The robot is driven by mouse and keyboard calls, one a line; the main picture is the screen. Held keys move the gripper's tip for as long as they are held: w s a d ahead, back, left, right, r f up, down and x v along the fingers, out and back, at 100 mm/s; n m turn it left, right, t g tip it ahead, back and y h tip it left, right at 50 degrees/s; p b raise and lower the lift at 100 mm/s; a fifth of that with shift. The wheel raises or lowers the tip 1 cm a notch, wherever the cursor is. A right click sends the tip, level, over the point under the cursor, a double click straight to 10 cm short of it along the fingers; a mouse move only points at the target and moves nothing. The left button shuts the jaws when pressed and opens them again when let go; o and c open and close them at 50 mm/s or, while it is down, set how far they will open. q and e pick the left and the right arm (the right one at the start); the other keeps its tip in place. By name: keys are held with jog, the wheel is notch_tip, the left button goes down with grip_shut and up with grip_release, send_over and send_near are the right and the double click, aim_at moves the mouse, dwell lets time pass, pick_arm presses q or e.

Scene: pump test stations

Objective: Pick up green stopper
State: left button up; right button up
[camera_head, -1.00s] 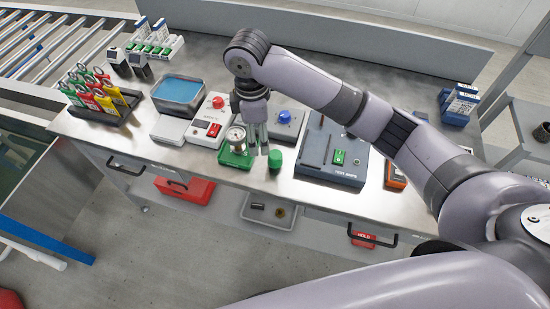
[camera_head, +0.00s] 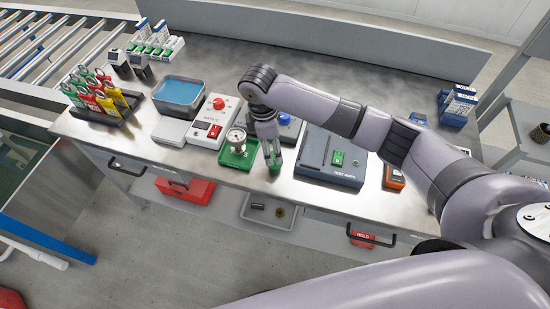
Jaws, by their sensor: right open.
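The green stopper (camera_head: 274,169) stands near the front edge of the steel bench, just right of the green tray (camera_head: 226,160). My right gripper (camera_head: 273,157) points down over the stopper, with its fingers at the stopper's upper part. The fingers hide much of the stopper, and I cannot tell whether they touch it. The right gripper is open. My left gripper is not in view.
A pressure gauge (camera_head: 237,138) stands on the green tray close left of the gripper. A dark blue-grey test unit (camera_head: 315,165) lies close right. A box with a blue knob (camera_head: 284,119) is behind. The bench's front edge (camera_head: 250,186) is near.

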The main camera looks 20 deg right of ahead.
jog(key=f, duration=0.1)
jog(key=f+p, duration=0.1)
jog(key=f, duration=0.2)
jog(key=shift+s+d+f, duration=0.1)
jog(key=shift+s+d, duration=0.15)
jog(key=shift+d, duration=0.05)
jog(key=shift+f, duration=0.6)
jog(key=shift+c, duration=0.5)
jog(key=c, duration=1.1)
jog(key=shift+w+r, duration=0.1)
jog(key=shift+r, duration=0.05)
